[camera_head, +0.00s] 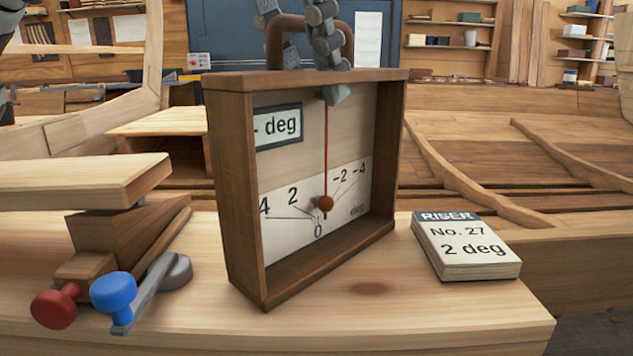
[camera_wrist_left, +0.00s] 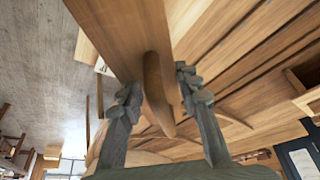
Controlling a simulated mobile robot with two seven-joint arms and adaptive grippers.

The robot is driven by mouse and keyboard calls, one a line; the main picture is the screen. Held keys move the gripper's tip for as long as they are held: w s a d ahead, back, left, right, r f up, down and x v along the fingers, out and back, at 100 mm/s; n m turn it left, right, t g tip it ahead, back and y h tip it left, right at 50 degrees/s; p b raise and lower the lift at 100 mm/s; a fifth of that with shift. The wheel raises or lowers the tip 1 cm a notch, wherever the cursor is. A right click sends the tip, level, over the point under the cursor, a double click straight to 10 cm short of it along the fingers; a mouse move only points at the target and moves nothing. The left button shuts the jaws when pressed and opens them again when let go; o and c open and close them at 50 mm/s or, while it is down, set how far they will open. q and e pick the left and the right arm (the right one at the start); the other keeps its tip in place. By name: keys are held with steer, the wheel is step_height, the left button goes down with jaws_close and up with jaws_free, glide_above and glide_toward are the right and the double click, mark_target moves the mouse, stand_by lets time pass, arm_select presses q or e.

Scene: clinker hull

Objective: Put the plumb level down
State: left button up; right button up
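The plumb level (camera_head: 228,190) is an open-fronted wooden box with a curved handle on top. It appears to stand on the bench (camera_head: 400,325), turned at an angle. Its red pointer hangs close to the 0 on the dial, and its small plate reads "- deg". My left gripper (camera_head: 310,45) is at the handle, one finger on each side. In the left wrist view, the handle (camera_wrist_left: 157,95) lies between the two spread fingers, with small gaps showing, so the gripper looks open. One fingertip overlaps the front of the box's top edge.
A block labelled "RISER No. 27 2 deg" (camera_head: 465,248) lies right of the level. On the left are a wooden block and a clamp with red (camera_head: 54,308) and blue (camera_head: 114,291) knobs. Bare bench lies in front. Hull planking and shelves stand behind.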

arm_select(q)
steer(key=shift+x, duration=0.85)
steer(key=shift+c, duration=0.4)
jaws_close()
steer(key=shift+r, duration=0.1)
